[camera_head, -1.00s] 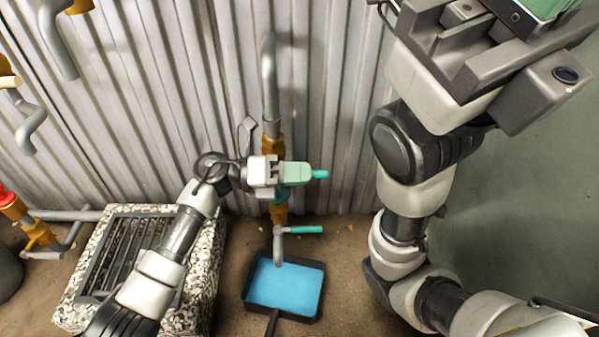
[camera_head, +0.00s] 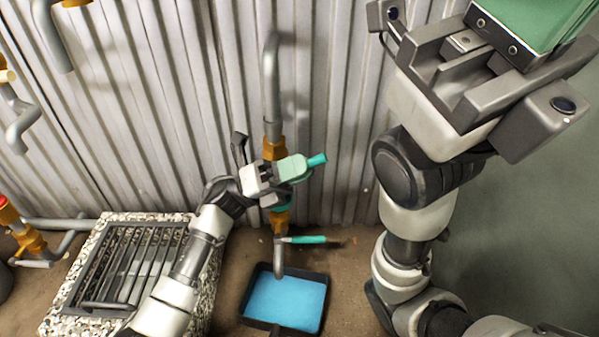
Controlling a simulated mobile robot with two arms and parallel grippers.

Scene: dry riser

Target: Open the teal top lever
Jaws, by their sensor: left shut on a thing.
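A vertical pipe with brass fittings (camera_head: 273,148) stands against the corrugated wall. The teal top lever (camera_head: 318,160) is on it, and its tip pokes out to the right past my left gripper (camera_head: 296,168), tilted slightly upward. The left gripper is shut on this lever and hides most of it and part of the valve. A second teal lever (camera_head: 307,240) sits lower on the same pipe and points right, apart from the gripper. My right gripper (camera_head: 532,30) is large at the top right, far from the pipe; its fingertips are cut off by the frame.
A tray of blue water (camera_head: 286,302) lies on the ground below the pipe outlet. A grated drain with a speckled stone rim (camera_head: 55,315) is at the left. More pipework with a red-topped brass fitting (camera_head: 28,240) is at the far left. The wall right of the pipe is clear.

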